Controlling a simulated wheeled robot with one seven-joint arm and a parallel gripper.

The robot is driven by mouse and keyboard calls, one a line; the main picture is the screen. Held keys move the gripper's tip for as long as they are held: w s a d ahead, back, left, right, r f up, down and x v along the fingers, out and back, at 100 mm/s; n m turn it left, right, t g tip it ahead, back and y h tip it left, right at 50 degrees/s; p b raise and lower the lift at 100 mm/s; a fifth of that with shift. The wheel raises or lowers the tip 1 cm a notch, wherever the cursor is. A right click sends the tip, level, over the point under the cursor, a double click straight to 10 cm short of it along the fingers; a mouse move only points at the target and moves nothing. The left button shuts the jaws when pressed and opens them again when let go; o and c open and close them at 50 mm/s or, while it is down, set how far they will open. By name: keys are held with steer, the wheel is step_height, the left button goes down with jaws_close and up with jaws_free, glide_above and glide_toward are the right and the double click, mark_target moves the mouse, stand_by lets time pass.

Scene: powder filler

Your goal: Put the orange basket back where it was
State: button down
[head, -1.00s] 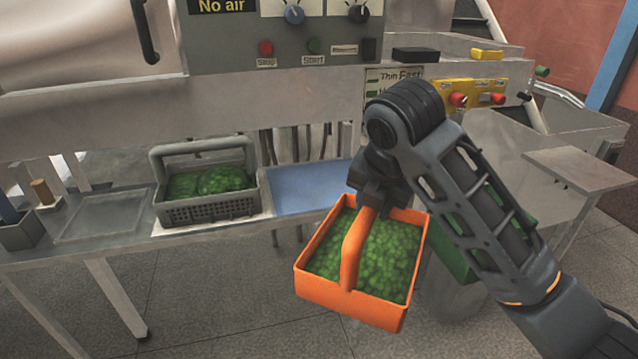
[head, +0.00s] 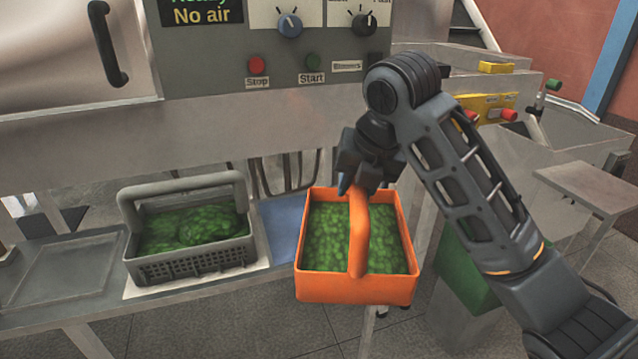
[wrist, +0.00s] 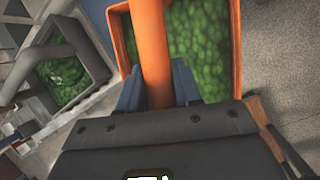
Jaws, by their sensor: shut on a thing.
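The orange basket (head: 330,288) is full of green pieces and hangs level from my gripper (head: 357,188) in the head view. My gripper is shut on the basket's central handle. In the wrist view the orange handle (wrist: 150,60) runs between the two fingers (wrist: 158,90). In the head view the basket is in front of the shelf and covers the right part of a blue mat (head: 282,228). I cannot tell whether its underside touches anything.
A grey basket (head: 190,268) with green contents stands on a white mat left of the blue one. An empty tray outline (head: 70,270) lies farther left. A green bin (head: 465,270) stands behind my arm. The machine panel (head: 290,75) rises above the shelf.

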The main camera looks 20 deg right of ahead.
steer(key=w+f+p, duration=0.1)
steer(key=w+f, duration=0.2)
steer(key=w, duration=1.3)
steer(key=shift+a+f, duration=0.15)
steer(key=shift+a, duration=0.2)
steer(key=c, duration=0.8)
jaws_free()
steer(key=shift+f, duration=0.15)
steer(key=v, duration=1.2)
